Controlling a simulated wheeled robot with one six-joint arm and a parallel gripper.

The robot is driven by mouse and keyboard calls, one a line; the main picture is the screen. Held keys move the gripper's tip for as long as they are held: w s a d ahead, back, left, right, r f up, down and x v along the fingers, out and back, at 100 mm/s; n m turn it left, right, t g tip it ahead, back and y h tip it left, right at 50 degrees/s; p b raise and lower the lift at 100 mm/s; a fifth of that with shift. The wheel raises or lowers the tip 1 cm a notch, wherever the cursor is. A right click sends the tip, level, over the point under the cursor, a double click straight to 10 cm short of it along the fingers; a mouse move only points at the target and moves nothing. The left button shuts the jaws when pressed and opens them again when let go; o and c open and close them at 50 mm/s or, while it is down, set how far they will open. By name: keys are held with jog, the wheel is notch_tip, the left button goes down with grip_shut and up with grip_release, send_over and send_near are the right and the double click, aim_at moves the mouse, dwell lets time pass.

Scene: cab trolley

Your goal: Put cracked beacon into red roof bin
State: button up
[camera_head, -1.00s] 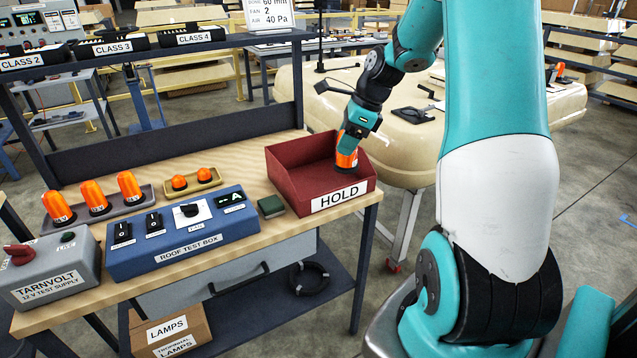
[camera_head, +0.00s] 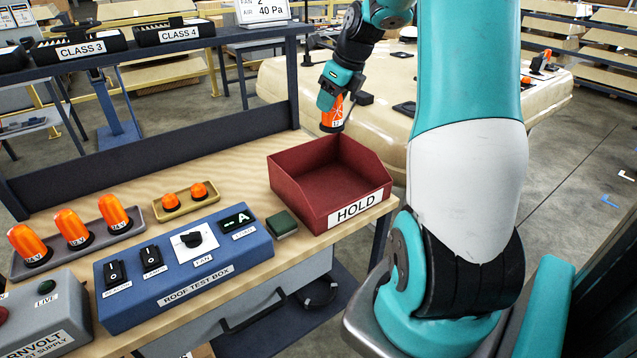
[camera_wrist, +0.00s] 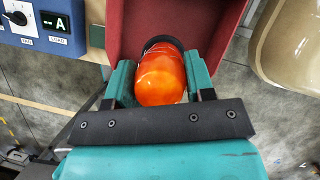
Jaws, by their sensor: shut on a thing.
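My gripper (camera_head: 331,97) is shut on an orange beacon (camera_head: 332,117) with dark crack-like lines on its dome. The beacon shows near the back edge of the red bin (camera_head: 300,200) in the head view, with its lower end around rim height. The bin is open-topped, labelled HOLD, and its visible floor looks empty. In the wrist view the beacon (camera_wrist: 160,78) sits between the teal jaws (camera_wrist: 160,85), its dark base pointing away toward the red bin (camera_wrist: 205,20).
Three orange beacons (camera_head: 72,228) stand in a grey tray at the left. Two small orange lamps (camera_head: 185,196) sit in a yellow tray. A blue roof test box (camera_head: 185,270) and a green block (camera_head: 281,224) are left of the bin. A cream roof shell (camera_head: 280,85) lies behind.

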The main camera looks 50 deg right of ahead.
notch_tip(320, 180, down, 20)
jog(key=shift+r+p, duration=0.15)
jog(key=shift+p, duration=0.65)
jog(key=o, duration=1)
jog(key=a+b+v, duration=0.1)
jog(key=v, duration=1.1)
jog(key=a+r+n+g+y, duration=0.1)
jog(key=a+r+n, duration=0.3)
jog(key=a+n, duration=0.75)
jog(key=a+r+n+g+y, duration=0.15)
jog(key=a+r+n, duration=0.25)
jog(key=a+n, duration=0.8)
jog(key=s+a+r+n+g+y, duration=0.1)
jog(key=s+a+r+n+g, duration=0.1)
jog(key=s+a+n, duration=1.4)
jog(key=shift+a+r+n, duration=0.7)
jog(key=shift+a+n, duration=0.15)
jog(key=shift+n, duration=0.1)
